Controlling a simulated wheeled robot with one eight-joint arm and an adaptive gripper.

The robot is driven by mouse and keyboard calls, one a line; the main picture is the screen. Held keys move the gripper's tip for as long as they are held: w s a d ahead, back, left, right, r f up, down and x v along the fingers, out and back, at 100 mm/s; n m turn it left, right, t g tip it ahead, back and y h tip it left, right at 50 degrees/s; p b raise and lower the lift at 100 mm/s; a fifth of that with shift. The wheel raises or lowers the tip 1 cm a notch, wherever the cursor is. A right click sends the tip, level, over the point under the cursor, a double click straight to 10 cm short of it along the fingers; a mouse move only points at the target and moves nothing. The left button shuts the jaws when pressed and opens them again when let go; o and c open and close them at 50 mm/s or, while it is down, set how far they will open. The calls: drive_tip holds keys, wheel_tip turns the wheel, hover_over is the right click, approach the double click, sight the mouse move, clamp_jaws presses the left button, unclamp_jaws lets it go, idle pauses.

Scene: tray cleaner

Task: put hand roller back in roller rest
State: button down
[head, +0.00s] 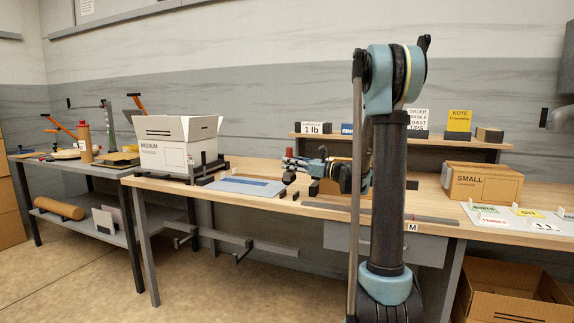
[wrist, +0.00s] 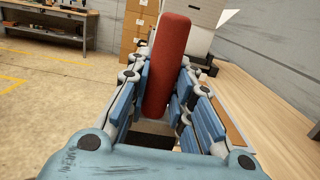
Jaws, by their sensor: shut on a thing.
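The hand roller is a red cylinder (wrist: 168,62) that fills the middle of the wrist view, lengthwise between the blue finger pads. My gripper (wrist: 163,85) is shut on it. In the head view my gripper (head: 299,163) is above the long wooden bench, with a small red part of the roller (head: 289,152) showing at its left end. I cannot tell the roller rest for certain; a low brown wooden piece (head: 322,188) stands under my arm, partly hidden.
The white "MEDIUM" box (head: 165,153) stands left on the bench, beside a grey-blue mat (head: 240,186). A small dark block (head: 288,177) lies near the mat. The brown "SMALL" box (head: 483,184) is at the right. A raised shelf (head: 345,139) runs along the back.

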sight(294, 178)
drive_tip(key=shift+f, duration=2.9)
drive_tip(key=shift+s+f, duration=0.1)
drive_tip(key=shift+f, duration=0.1)
drive_tip(key=c, duration=1.3)
unclamp_jaws()
drive_tip(key=shift+c, duration=0.2)
